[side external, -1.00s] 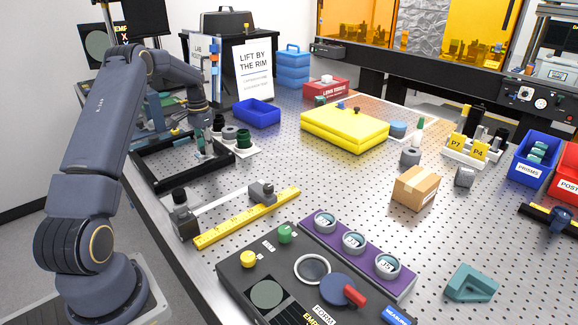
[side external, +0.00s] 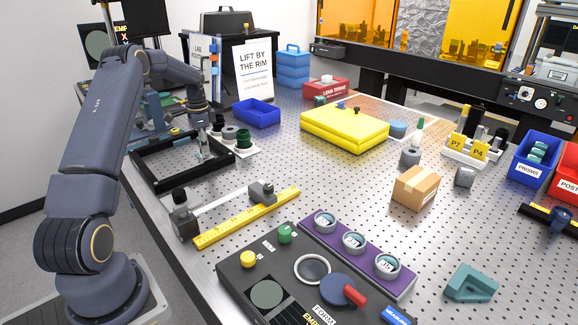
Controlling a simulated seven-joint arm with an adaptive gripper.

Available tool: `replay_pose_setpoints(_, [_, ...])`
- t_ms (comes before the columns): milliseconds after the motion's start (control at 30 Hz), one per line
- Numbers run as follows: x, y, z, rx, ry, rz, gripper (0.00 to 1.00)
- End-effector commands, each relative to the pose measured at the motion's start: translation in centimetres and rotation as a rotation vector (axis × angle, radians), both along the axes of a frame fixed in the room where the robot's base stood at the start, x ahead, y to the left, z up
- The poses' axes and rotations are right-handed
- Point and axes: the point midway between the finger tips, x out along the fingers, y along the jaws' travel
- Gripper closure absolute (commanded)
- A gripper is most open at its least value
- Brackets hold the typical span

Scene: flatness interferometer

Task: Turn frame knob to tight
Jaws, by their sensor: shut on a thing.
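A black rectangular frame (side external: 185,179) lies at the left edge of the perforated table. My gripper (side external: 204,154) points down over the right part of this frame, at the end of my bent arm. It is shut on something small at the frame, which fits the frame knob. The knob is hidden by the fingers and too small to make out, so I cannot tell its turn position.
Dark and green cylinders (side external: 243,139) stand on a white holder close right of my gripper. A blue tray (side external: 257,114) is behind them. A yellow ruler (side external: 245,219) and a black control panel (side external: 262,262) lie in front. A yellow case (side external: 345,128) is farther right.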

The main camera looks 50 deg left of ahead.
Motion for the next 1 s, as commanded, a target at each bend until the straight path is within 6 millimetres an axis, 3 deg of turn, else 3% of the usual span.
replay_pose_setpoints(367, [0.07, 0.02, 0.12, 0.002, -0.002, -0.005, 1.0])
replay_pose_setpoints(400, [0.07, 0.02, 0.12, 0.002, -0.002, -0.005, 0.62])
replay_pose_setpoints(600, [0.05, 0.01, 0.07, 0.001, -0.001, -0.004, 0.41])
replay_pose_setpoints(1000, [0.06, 0.05, 0.72, 0.002, -0.002, -0.003, 0.4])
